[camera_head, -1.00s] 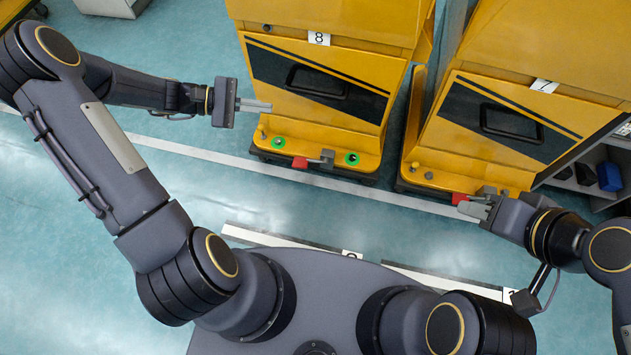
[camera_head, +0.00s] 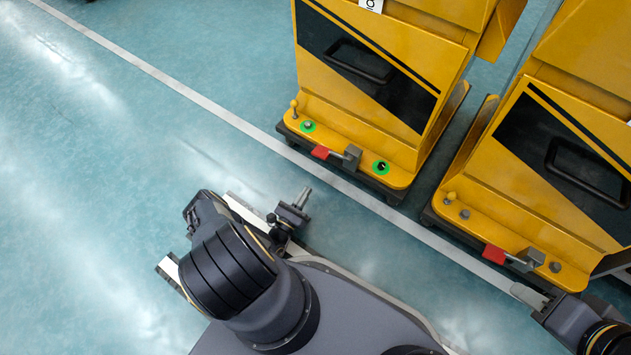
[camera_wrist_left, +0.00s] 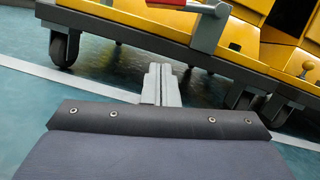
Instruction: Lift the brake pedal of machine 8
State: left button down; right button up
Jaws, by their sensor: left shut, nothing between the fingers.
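Machine 8 (camera_head: 375,75) is the yellow cabinet at the upper middle of the head view; its number plate (camera_head: 371,4) is cut by the top edge. Its brake pedal is a red pad (camera_head: 320,152) on a lever at a grey bracket (camera_head: 352,156), between two green-ringed controls. My left gripper (camera_head: 305,194) is shut and empty, in front of the machine and apart from the pedal. In the left wrist view its fingers (camera_wrist_left: 161,84) point toward the machine, below the grey bracket (camera_wrist_left: 208,27). My right gripper (camera_head: 527,295) is by the other machine's front; its jaws are unclear.
A second yellow machine (camera_head: 555,165) stands at the right, with its own red pedal (camera_head: 494,254) close to my right gripper. Wheels (camera_wrist_left: 64,46) show under the front machine in the left wrist view. Open floor (camera_head: 110,190) lies at the left.

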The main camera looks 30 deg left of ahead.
pick_arm(q)
jog(key=w+r+b, duration=0.2)
jog(key=w+r, duration=0.4)
jog(key=w, duration=0.3)
jog(key=shift+a+r, duration=0.15)
jog(key=shift+a, duration=0.15)
